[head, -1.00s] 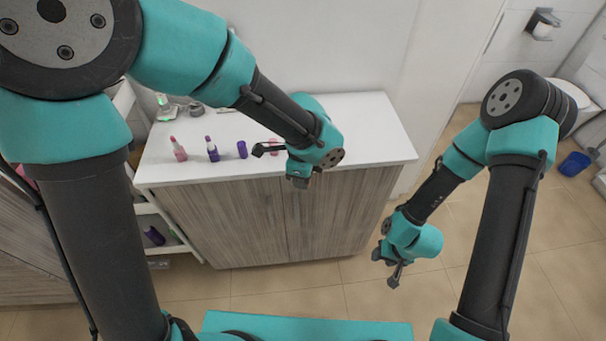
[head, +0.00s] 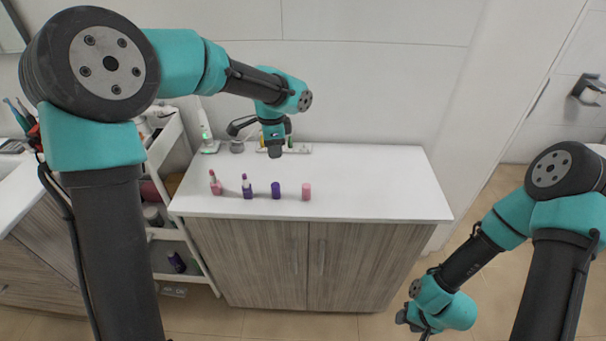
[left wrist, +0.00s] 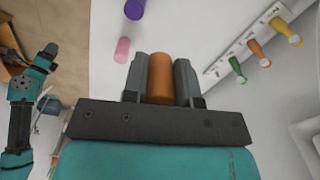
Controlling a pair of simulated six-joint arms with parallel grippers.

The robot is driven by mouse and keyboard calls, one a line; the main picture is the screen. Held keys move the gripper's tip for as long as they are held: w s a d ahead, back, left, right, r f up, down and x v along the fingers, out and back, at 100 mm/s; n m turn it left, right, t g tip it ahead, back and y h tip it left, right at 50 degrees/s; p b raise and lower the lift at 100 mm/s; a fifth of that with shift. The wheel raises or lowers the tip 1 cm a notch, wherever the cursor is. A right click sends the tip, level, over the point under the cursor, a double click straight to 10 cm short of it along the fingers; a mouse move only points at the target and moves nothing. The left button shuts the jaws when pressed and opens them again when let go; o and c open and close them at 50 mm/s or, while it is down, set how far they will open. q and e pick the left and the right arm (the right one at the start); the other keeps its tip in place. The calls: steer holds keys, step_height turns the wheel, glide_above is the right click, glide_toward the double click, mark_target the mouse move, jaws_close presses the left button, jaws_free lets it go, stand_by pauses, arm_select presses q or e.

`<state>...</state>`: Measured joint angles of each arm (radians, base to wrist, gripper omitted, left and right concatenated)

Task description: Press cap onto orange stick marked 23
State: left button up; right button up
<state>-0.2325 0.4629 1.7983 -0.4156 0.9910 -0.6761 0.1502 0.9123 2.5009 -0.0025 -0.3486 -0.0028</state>
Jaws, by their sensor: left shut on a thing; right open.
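My left gripper (head: 276,152) is shut on an orange cylindrical cap (left wrist: 160,76), near the back of the white countertop (head: 370,185). In the left wrist view the cap stands between the two fingers. A white rack (left wrist: 228,58) to its right holds an orange stick (left wrist: 257,49), a yellow-orange stick (left wrist: 279,25) and a green stick (left wrist: 236,67), apart from the gripper. I cannot read any number on the sticks. In the head view the gripper partly hides the rack (head: 304,148). My right gripper (head: 418,329) is open and empty, low at the right, away from the countertop.
A pink lipstick (head: 215,183), a purple lipstick (head: 247,187), a purple cap (head: 276,190) and a pink cap (head: 306,191) stand along the counter's front. A white device (head: 208,140) stands at the back left. The counter's right half is clear.

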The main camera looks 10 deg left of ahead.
arm_select(q)
steer(key=s+a+r+n, duration=0.1)
steer(key=a+r+n, duration=0.2)
steer(key=a, duration=1.1)
steer(key=s+a+r+n, duration=0.2)
steer(key=a+r+n, duration=0.2)
steer(key=a, duration=0.9)
steer(key=s+a+r+n, duration=0.1)
steer(key=a+r+n, duration=0.2)
steer(key=a+r, duration=0.4)
steer(key=shift+s+a+r+n, duration=0.1)
steer(key=shift+a+n, duration=0.1)
steer(key=shift+a, duration=1.75)
steer(key=shift+s+a+n, duration=0.1)
steer(key=shift+a+n, duration=0.1)
steer(key=shift+a, duration=1.7)
steer(key=shift+f, duration=2.5)
steer(key=shift+f, duration=2.05)
